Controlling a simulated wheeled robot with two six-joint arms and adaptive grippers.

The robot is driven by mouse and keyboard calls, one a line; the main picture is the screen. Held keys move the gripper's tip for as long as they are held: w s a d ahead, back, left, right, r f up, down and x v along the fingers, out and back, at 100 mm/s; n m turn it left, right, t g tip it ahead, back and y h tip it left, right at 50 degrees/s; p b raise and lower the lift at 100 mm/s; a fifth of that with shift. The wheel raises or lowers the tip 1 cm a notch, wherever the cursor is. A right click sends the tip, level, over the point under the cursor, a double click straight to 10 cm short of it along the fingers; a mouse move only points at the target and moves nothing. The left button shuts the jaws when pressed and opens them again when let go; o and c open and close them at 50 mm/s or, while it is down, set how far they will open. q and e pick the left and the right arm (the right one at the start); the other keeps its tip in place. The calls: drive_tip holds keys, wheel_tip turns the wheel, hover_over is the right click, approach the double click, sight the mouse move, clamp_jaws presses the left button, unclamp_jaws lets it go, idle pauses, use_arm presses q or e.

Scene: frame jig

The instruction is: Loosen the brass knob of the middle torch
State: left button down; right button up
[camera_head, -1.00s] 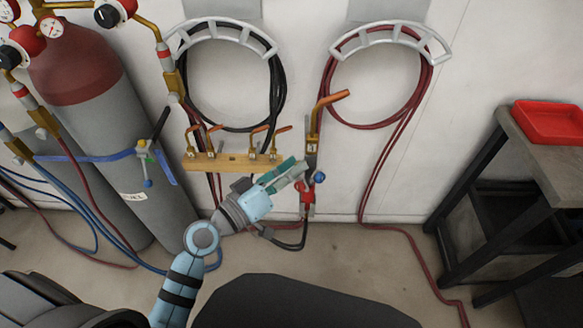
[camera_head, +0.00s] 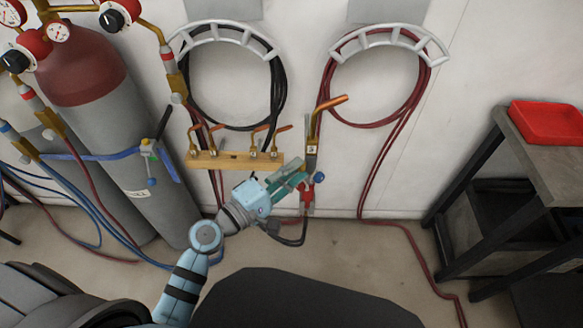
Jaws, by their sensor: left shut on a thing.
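The torch (camera_head: 312,133) hangs upright against the wall near the middle, with a brass head, a copper tip bent to the right, a blue knob (camera_head: 319,177) on its right side and a red part (camera_head: 308,194) low down. My left gripper (camera_head: 302,174) reaches in from the lower left. Its green fingers are shut at the torch's left side, just left of the blue knob. They hide what they hold; no brass knob shows separately, and it seems to be in the fingers. My right gripper is not in view.
A wooden rack (camera_head: 203,159) with several copper-tipped pieces is left of the torch. Black (camera_head: 277,95) and dark red (camera_head: 421,95) hoses hang on wall holders. Gas cylinders (camera_head: 140,150) stand at left. A dark table (camera_head: 560,160) with a red tray (camera_head: 548,122) is at right.

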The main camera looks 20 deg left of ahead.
use_arm(q)
drive_tip(key=shift+n, duration=0.6)
drive_tip(key=c, duration=1.5)
unclamp_jaws()
drive_tip(key=shift+o, duration=0.2)
drive_tip(key=v, duration=1.2)
